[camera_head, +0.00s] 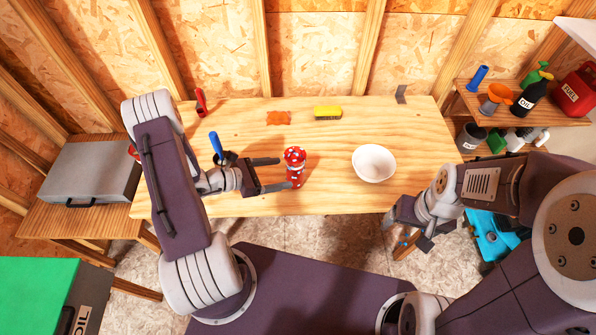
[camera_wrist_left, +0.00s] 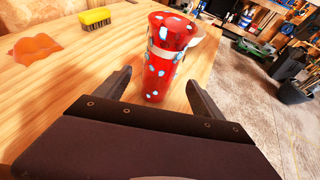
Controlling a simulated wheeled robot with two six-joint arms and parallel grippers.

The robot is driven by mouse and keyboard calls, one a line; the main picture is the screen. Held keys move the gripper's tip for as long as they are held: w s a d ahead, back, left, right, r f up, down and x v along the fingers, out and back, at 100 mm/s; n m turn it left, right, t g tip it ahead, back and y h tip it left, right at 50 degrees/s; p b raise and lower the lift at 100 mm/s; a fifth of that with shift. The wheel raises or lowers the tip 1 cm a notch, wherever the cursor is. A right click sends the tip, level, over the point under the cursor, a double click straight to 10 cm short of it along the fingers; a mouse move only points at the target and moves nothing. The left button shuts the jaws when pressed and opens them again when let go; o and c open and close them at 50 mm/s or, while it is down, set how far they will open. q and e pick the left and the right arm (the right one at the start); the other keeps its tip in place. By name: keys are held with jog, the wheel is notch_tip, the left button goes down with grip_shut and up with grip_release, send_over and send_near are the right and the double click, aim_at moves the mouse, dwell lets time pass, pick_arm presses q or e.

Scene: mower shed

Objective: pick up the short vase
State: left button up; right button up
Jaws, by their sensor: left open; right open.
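A short red vase with pale spots (camera_head: 294,158) stands upright on the wooden table (camera_head: 330,205). It also shows in the left wrist view (camera_wrist_left: 165,60), just beyond and between the fingertips. My left gripper (camera_head: 280,174) is open, its fingers reaching toward the vase from the left. In the left wrist view the open fingers (camera_wrist_left: 158,88) lie on either side of the vase's lower part. I cannot tell whether either finger touches it. My right gripper (camera_head: 405,240) is open and empty, off the table's front right edge.
A white bowl (camera_head: 374,163) stands right of the vase. A yellow brush (camera_head: 327,113) and an orange flat piece (camera_head: 278,118) lie at the back. A blue-handled tool (camera_head: 216,145) is near my left wrist. A shelf with bottles (camera_head: 530,98) stands at the right.

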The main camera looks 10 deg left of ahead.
aim_at(296, 172)
pick_arm(q)
jog(key=p+x, duration=0.1)
jog(key=x, duration=0.5)
jog(key=shift+w+d+f, duration=0.2)
jog(key=shift+d+f, duration=0.05)
jog(key=shift+f, duration=0.05)
jog(key=shift+a, duration=0.1)
grip_shut()
